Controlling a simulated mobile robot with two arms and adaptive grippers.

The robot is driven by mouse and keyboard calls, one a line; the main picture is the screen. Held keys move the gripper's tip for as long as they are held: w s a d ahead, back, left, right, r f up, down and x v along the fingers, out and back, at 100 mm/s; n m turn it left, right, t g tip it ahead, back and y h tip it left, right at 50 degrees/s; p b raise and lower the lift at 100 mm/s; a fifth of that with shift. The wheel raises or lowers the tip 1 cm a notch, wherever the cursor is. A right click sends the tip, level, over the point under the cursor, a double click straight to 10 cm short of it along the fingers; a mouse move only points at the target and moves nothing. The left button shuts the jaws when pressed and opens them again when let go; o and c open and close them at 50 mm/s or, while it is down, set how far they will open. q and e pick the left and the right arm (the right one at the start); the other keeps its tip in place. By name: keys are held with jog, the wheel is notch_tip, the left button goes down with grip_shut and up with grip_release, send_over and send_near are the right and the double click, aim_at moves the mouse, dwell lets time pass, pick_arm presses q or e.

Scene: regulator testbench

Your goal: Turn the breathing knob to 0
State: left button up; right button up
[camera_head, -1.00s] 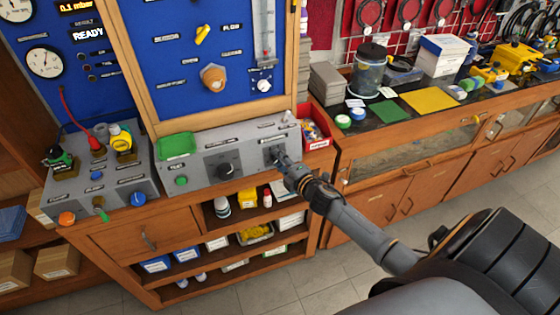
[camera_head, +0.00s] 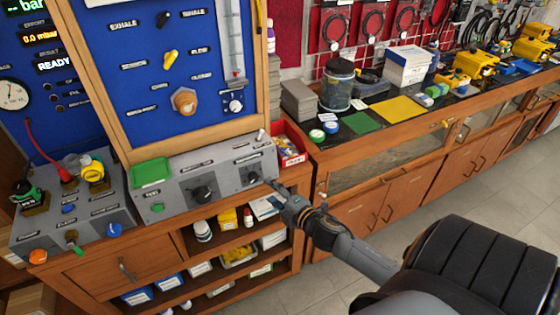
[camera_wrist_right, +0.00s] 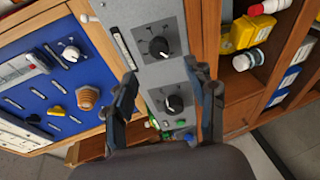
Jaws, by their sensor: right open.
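Two black knobs sit on the sloped grey panel (camera_head: 228,168): a left one (camera_head: 202,193) and a right one (camera_head: 253,177). Their labels are too small to read, so I cannot tell which is the breathing knob. Both show in the right wrist view, the right knob (camera_wrist_right: 158,47) farther up and the left knob (camera_wrist_right: 174,103) between my fingers in the picture. My right gripper (camera_head: 274,186) is open and empty, just off the panel's right front edge; its spread fingers (camera_wrist_right: 170,88) show in the wrist view. My left gripper is not in view.
A blue board with a wooden frame (camera_head: 98,85) rises behind the panel. A red bin (camera_head: 289,143) stands right of the panel. Shelves with bottles and boxes (camera_head: 237,257) lie below. A grey box with valves (camera_head: 90,215) stands left.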

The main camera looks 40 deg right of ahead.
jog(key=v, duration=0.3)
jog(key=shift+s, duration=0.3)
jog(key=s+a+f+m+g+b, duration=0.1)
jog(key=s+f+m+g, duration=0.4)
jog(key=f, duration=0.9)
jog(key=s+f+m+g+b, duration=0.1)
jog(key=s+f+m, duration=0.35)
jog(key=f, duration=0.95)
jog(key=s+a+f+m+g+b, duration=0.1)
jog(key=s+a+f+m+g, duration=0.1)
jog(key=s+f, duration=0.5)
jog(key=s+a+f+m+g, duration=0.1)
jog(key=s+a+f+g, duration=0.2)
jog(key=s, duration=1)
jog(key=s+a+f+m+g+b, duration=0.1)
jog(key=s+a+f+m+g, duration=0.1)
jog(key=s+a+f, duration=0.6)
notch_tip(320, 180, down, 3)
jog(key=shift+s+f+m+g+y+b, duration=0.1)
jog(key=shift+s+m+g+y+b, duration=0.25)
jog(key=shift+s+g, duration=0.65)
jog(key=shift+o, duration=0.2)
jog(key=shift+s, duration=0.15)
